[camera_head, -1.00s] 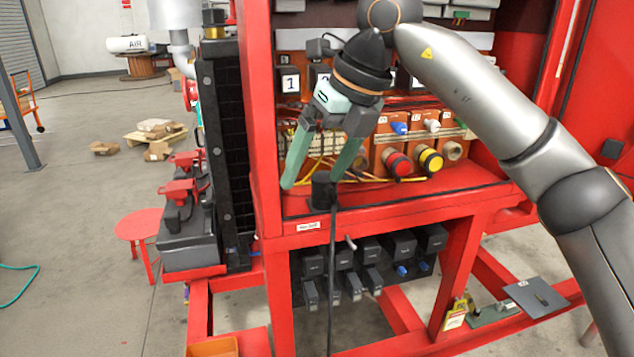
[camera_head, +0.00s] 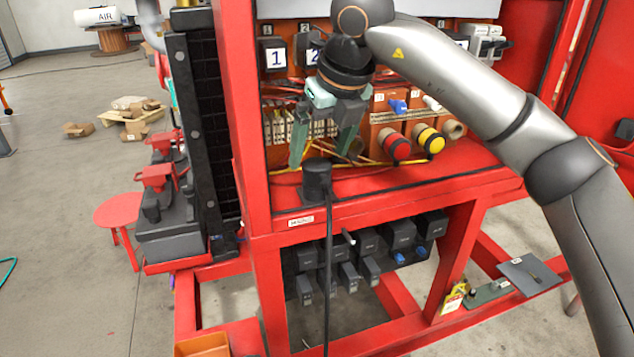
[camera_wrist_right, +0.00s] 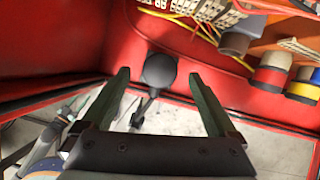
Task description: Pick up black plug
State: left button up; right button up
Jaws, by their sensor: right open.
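The black plug (camera_head: 317,178) stands upright on the front ledge of the red cabinet, its black cable hanging down over the front edge. My right gripper (camera_head: 322,160) is open, with its two green fingers pointing down just above and behind the plug in the head view. In the right wrist view the plug (camera_wrist_right: 160,70) shows beyond and between the fingertips of my right gripper (camera_wrist_right: 158,78), and nothing is held. The fingers look apart from the plug. My left gripper is not in view.
Red and yellow round connectors (camera_head: 429,139) sit on the panel right of the plug. Yellow wires and terminal blocks lie behind it. The red front rail (camera_head: 400,201) runs below, with several black boxes (camera_head: 400,236) under it. A black grille (camera_head: 203,130) stands at left.

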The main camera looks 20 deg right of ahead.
aim_at(318, 164)
jog(key=x, duration=0.4)
jog(key=shift+s+f, duration=0.1)
jog(key=shift+f, duration=0.1)
jog(key=shift+c, duration=0.4)
grip_shut()
